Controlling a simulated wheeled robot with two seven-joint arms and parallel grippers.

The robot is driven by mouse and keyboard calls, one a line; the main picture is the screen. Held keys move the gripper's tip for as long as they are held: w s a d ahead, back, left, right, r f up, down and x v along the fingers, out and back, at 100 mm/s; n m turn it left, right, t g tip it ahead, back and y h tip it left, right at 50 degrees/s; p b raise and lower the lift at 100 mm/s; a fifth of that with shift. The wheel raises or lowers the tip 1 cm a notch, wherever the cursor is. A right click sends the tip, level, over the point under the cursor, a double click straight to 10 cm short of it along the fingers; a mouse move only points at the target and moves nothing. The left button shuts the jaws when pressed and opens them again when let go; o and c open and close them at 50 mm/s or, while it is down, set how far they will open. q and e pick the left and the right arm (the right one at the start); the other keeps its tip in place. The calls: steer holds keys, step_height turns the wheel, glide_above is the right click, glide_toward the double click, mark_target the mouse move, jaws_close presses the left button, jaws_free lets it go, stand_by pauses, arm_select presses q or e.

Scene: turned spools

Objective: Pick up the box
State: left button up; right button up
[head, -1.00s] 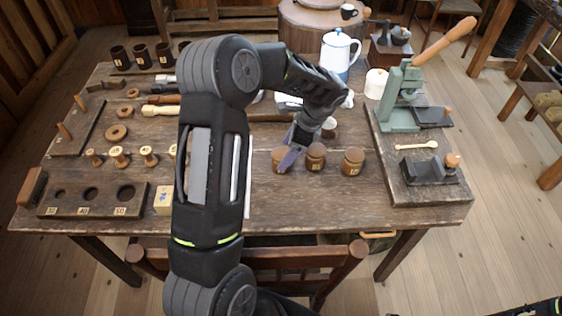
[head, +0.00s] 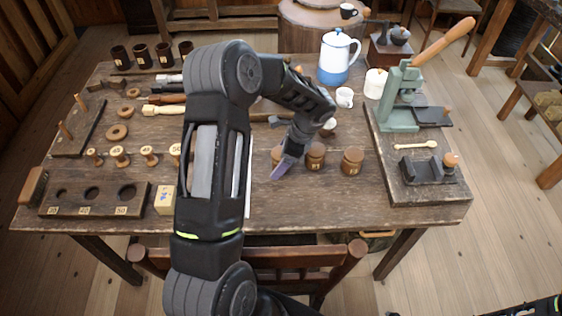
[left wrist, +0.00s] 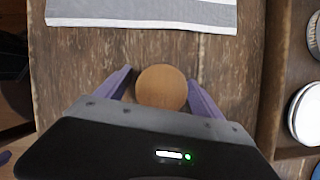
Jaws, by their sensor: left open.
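Three small round lidded wooden boxes stand in a row near the table's front: a left one (head: 277,154), a middle one (head: 315,156) and a right one (head: 352,160). My left gripper (head: 285,166) is at the left one and partly hides it. In the left wrist view, the open purple fingers of my left gripper (left wrist: 160,84) stand on either side of a round wooden lid (left wrist: 161,88), with a gap on each side. The lid's box body is hidden below. My right gripper is not in view.
A grey-and-white striped cloth (left wrist: 150,12) lies beside the gripper. A pale square block (head: 165,200) and a board with holes (head: 108,200) are at the left. A green press (head: 399,100) stands on a board at the right. A white mug (head: 344,97) stands behind the boxes.

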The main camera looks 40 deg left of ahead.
arm_select(q)
steer(key=shift+c, duration=0.3)
steer(key=c, duration=1.4)
steer(key=shift+r, duration=0.15)
step_height(320, 180, up, 10)
steer(key=shift+f+b, duration=0.1)
steer(key=shift+b, duration=0.5)
